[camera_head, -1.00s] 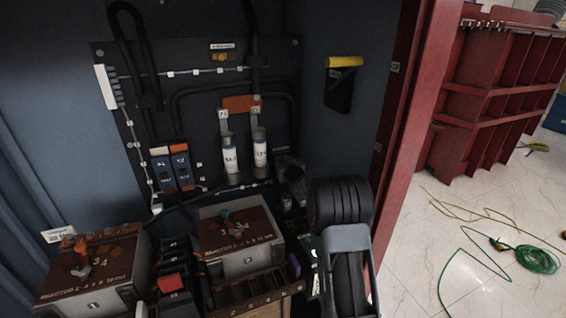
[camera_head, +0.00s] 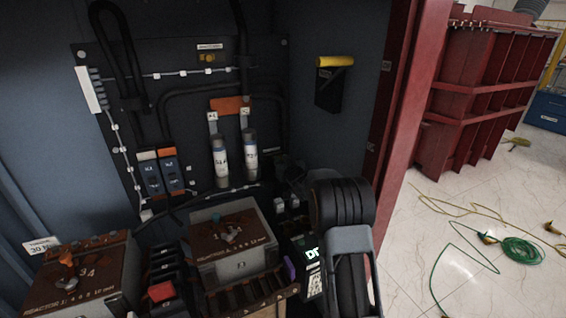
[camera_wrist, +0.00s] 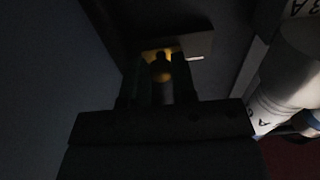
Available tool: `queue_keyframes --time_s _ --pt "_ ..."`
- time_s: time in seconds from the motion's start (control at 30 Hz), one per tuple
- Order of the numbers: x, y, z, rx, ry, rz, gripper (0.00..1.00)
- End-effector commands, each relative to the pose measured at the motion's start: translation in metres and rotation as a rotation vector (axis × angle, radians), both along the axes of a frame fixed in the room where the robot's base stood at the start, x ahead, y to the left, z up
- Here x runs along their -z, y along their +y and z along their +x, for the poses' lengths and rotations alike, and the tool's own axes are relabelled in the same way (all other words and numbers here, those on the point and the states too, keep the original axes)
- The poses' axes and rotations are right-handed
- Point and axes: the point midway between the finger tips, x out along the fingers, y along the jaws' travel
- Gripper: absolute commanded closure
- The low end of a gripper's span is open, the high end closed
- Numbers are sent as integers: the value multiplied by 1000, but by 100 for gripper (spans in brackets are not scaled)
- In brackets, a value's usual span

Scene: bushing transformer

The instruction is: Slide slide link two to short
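In the wrist view a small brass knob (camera_wrist: 161,68) stands in front of a brass-coloured plate (camera_wrist: 190,46), in deep shade. It looks like part of a slide link, but I cannot read which one. My gripper (camera_wrist: 160,82) has one dark finger on each side of the knob, very close to it. Whether the fingers press on it is too dark to tell. In the head view my gripper (camera_head: 290,171) is a dark shape at the panel's lower right, and the spot behind it is hidden. Another brass piece (camera_head: 208,58) sits under a label at the panel's top.
Two white cylinders (camera_head: 220,157) stand upright on the dark panel, left of my gripper. One white cylinder (camera_wrist: 290,60) is close at the right of the wrist view. A yellow-handled holder (camera_head: 335,62) is on the side wall. Reactor boxes (camera_head: 82,275) stand below.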

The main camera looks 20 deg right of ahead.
Motion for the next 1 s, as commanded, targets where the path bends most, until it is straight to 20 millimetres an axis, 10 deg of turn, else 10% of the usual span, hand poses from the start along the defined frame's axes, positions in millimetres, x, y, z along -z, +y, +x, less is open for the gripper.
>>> queue_keyframes --time_s 0.23,0.57,1.0 --pt "-1 -1 0 1 -2 0 53" --pt "-1 0 -5 -1 -1 -1 53" --pt "0 -7 -83 3 -1 0 53"
